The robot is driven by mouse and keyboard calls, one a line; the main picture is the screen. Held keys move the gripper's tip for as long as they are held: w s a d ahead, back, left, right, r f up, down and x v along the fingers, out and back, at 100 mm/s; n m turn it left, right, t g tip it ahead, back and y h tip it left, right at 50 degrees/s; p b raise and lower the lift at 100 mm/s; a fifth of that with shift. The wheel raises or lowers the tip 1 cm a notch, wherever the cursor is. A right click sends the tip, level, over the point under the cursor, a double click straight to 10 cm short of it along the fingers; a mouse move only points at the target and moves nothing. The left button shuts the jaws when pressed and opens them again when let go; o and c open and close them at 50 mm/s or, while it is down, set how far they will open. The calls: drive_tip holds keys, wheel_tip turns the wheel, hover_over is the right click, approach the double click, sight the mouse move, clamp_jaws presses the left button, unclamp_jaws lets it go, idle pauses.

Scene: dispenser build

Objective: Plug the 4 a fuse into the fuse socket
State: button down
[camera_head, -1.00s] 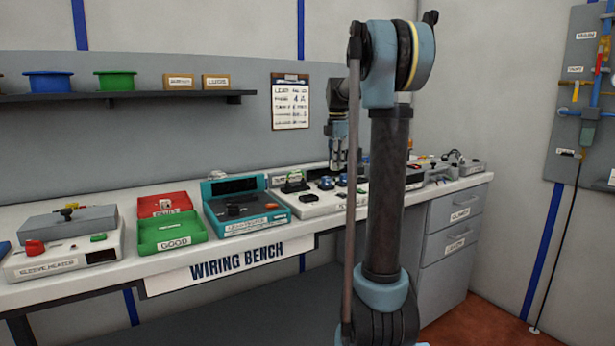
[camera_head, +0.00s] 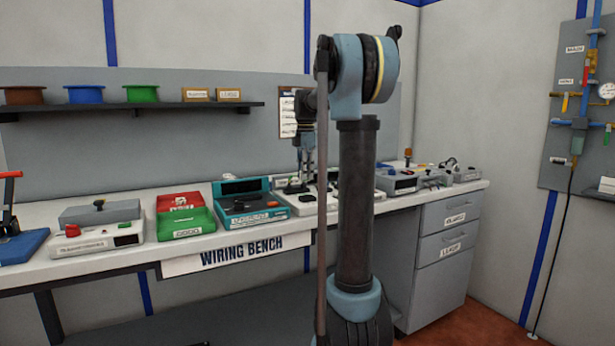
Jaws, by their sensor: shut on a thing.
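My gripper (camera_head: 306,178) points down over the left end of a white panel unit (camera_head: 308,207) on the bench. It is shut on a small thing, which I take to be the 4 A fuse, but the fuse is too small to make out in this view. A dark fitting sits on the panel close under the fingers; whether it is the fuse socket, and whether anything touches it, I cannot tell. My own arm hides part of the panel.
Left of the panel stand a teal tester (camera_head: 246,205), a green tray (camera_head: 186,223), a red tray (camera_head: 180,200) and a sleeve heater (camera_head: 98,236). A grey unit (camera_head: 400,182) and smaller devices are at the right. A shelf (camera_head: 130,107) with spools runs above.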

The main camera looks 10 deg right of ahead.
drive_tip(key=shift+n, duration=0.4)
drive_tip(key=shift+s+d+f, duration=0.1)
drive_tip(key=shift+s+f, duration=0.8)
drive_tip(key=shift+f, duration=0.2)
drive_tip(key=shift+s+d+f, duration=0.1)
drive_tip(key=shift+s+f, duration=0.8)
drive_tip(key=shift+f, duration=0.15)
drive_tip(key=shift+f, duration=0.8)
idle(1.0)
drive_tip(key=shift+s+f, duration=0.25)
idle(0.5)
drive_tip(key=c, duration=1.5)
unclamp_jaws()
drive_tip(key=shift+o, duration=0.2)
drive_tip(key=shift+w+f, duration=0.1)
